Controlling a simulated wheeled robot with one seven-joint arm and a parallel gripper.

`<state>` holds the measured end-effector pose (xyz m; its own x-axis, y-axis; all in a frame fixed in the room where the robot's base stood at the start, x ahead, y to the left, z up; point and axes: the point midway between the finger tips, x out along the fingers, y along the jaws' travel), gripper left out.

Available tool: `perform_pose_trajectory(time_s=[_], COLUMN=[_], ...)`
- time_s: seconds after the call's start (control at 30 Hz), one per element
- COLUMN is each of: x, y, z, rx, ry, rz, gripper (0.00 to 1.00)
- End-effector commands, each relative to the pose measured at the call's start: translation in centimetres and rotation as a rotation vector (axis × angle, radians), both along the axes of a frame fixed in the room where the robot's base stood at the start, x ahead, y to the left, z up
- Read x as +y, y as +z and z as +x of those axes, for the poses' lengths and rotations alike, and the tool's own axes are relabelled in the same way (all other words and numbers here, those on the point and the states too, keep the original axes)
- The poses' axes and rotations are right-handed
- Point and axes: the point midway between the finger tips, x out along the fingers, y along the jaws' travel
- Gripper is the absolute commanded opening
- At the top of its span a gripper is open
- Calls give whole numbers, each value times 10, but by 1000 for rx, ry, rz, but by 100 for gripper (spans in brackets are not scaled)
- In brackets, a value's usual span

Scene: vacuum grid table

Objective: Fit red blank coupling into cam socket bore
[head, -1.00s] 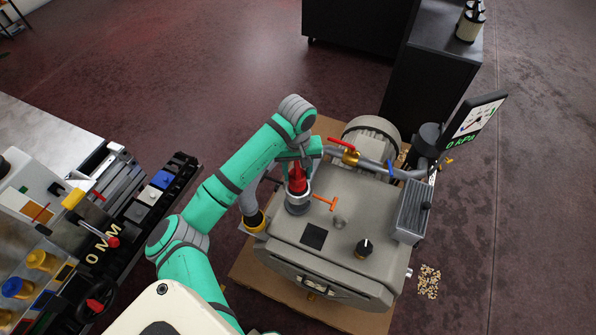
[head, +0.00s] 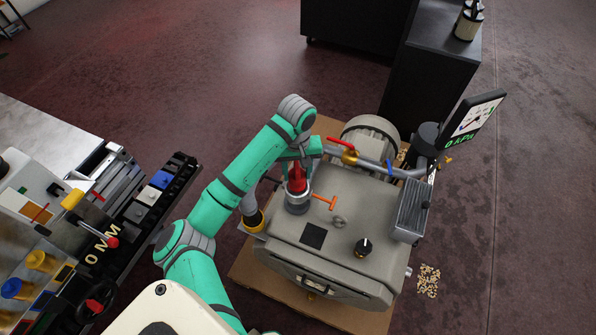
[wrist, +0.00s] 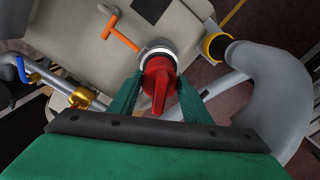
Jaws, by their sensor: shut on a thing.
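The red blank coupling (head: 297,179) stands upright at the mouth of the grey cam socket (head: 298,202) on top of the pump. In the wrist view the red coupling (wrist: 158,82) is between the two green fingers, with the pale metal socket ring (wrist: 156,48) just beyond it. My gripper (wrist: 155,100) is shut on the coupling; in the head view my gripper (head: 296,160) is directly above the socket. The coupling's lower end is hidden by the socket rim, and I cannot tell how deep it sits. An orange T-handle (head: 326,202) projects from the socket's side.
The grey pump housing (head: 330,262) carries a black knob (head: 363,247) and a red-handled valve pipe (head: 345,154). A gauge display (head: 473,120) reads 0 kPa at right. A grey hose with a yellow collar (head: 253,222) lies close left of the socket. A tool bench stands at left.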

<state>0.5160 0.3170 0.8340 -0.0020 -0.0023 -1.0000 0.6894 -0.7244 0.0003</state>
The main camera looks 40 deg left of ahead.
Motion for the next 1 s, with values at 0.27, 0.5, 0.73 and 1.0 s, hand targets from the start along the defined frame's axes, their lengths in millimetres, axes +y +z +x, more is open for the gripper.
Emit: perform_pose_trajectory(time_s=[0.27,0.5,0.73,1.0], x=[0,-1,0,0], y=[0,0,0,-5], z=[0,1,1,1], rx=[-1,-1,-1,-1], ry=[0,-1,-1,-1], rz=[1,-1,1,0], gripper=[9,9,9,9])
